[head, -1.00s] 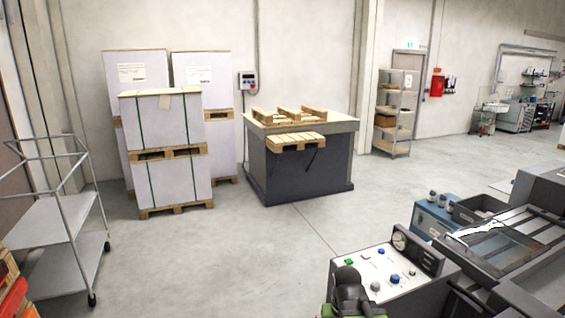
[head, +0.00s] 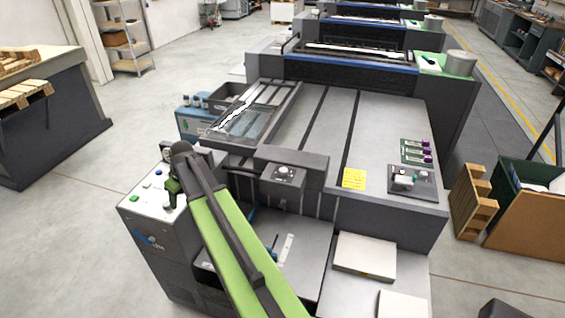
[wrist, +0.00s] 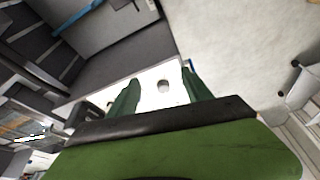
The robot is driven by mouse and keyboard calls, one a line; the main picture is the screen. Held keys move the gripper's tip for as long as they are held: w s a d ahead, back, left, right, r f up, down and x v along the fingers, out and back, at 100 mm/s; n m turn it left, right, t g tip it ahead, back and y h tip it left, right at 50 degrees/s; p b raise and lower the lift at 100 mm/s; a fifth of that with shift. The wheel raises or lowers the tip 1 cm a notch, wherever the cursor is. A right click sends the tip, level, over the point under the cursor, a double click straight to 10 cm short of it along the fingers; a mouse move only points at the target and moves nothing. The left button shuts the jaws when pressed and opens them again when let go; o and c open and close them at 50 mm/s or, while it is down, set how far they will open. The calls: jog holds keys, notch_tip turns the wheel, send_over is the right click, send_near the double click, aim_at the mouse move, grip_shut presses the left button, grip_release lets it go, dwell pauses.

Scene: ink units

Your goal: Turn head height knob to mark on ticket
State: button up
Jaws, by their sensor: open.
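A dark block with a round knob (head: 284,172) on a pale dial sits at the front middle of the press; I take it for the head height knob, but its marks are too small to read. A yellow ticket (head: 353,178) lies on the press top to its right, its writing unreadable. My gripper (head: 172,186) is left of that knob, over the white control panel (head: 150,201). In the wrist view my gripper (wrist: 160,76) has two green fingers apart and empty, with a small grey round button or knob (wrist: 164,86) on the white panel between them.
A small panel with a light knob (head: 404,181) is right of the ticket. A dark tray (head: 232,96) and blue box (head: 190,120) stand behind the panel. White paper stacks (head: 366,255) lie front right. Open floor (head: 85,225) is at left.

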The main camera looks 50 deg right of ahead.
jog(key=s+d+r+m+h+p, duration=0.1)
jog(key=s+d+r+p, duration=0.15)
jog(key=d, duration=0.75)
jog(key=s+d+r+m+p, duration=0.1)
jog(key=d+r+m, duration=0.15)
jog(key=d, duration=0.75)
notch_tip(320, 180, up, 4)
jog(key=m+h+p, duration=0.1)
jog(key=m+p, duration=0.2)
send_over(284, 170)
jog(key=s+a, duration=0.3)
jog(key=s, duration=0.3)
jog(key=b+x, duration=0.5)
jog(key=x, duration=0.1)
jog(key=b+x, duration=0.5)
jog(key=x, duration=0.1)
jog(key=b+x, duration=0.6)
jog(key=shift+w+d, duration=0.2)
jog(key=shift+d, duration=0.2)
jog(key=shift+r, duration=0.15)
jog(key=shift+c, duration=0.4)
jog(key=c, duration=1.2)
jog(key=shift+d+t, duration=0.1)
jog(key=shift+t, duration=0.2)
jog(key=shift+h, duration=0.3)
